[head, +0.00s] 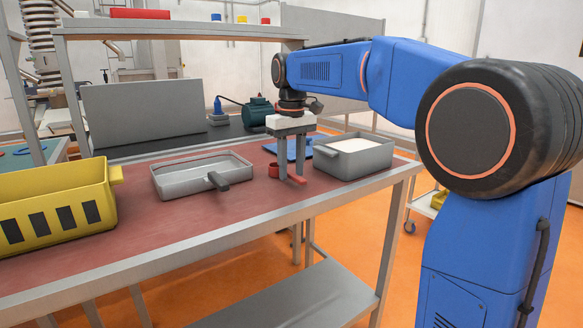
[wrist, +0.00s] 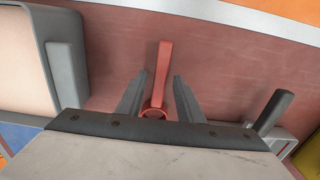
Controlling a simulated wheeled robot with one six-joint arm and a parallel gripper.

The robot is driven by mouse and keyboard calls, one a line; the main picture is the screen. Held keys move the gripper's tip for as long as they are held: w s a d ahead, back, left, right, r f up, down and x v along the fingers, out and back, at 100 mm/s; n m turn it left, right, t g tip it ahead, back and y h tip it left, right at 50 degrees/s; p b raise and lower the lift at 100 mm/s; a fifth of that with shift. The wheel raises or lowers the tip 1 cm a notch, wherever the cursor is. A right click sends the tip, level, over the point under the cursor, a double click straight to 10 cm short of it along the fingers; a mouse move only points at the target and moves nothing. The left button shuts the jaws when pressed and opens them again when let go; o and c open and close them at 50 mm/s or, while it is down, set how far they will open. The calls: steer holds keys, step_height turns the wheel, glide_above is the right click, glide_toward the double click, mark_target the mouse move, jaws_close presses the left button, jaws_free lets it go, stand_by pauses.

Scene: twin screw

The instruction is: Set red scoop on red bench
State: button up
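The red scoop (head: 298,179) is on the red bench (head: 225,222), near its right part, and appears to lie flat on the top. In the wrist view the scoop's handle (wrist: 162,68) points away from my gripper, and its round cup is partly hidden behind the gripper body. My gripper (head: 291,178) points down over the scoop. In the wrist view its two fingers (wrist: 160,78) stand on either side of the handle, with a visible gap on both sides. The gripper is open and holds nothing.
A grey bin with pale contents (head: 362,163) stands close to the right of my gripper. A shallow grey tray (head: 178,184) with a dark handle (head: 218,181) lies to the left. A yellow crate (head: 60,226) is at the far left. The bench front is clear.

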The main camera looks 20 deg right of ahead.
mark_target(292, 174)
steer(key=shift+r, duration=0.1)
step_height(292, 174, up, 12)
stand_by(0.6)
steer(key=shift+s, duration=0.2)
steer(key=s+d+f+m+t, duration=0.1)
steer(key=s+d+f+t, duration=0.1)
steer(key=s+f, duration=1.3)
steer(key=s+d+f+m+t, duration=0.2)
steer(key=s+d+f, duration=0.3)
steer(key=s+f, duration=1.1)
steer(key=shift+s+f+m+t, duration=0.2)
steer(key=shift+s+m+t, duration=0.1)
steer(key=shift+s, duration=0.75)
steer(key=shift+a, duration=0.1)
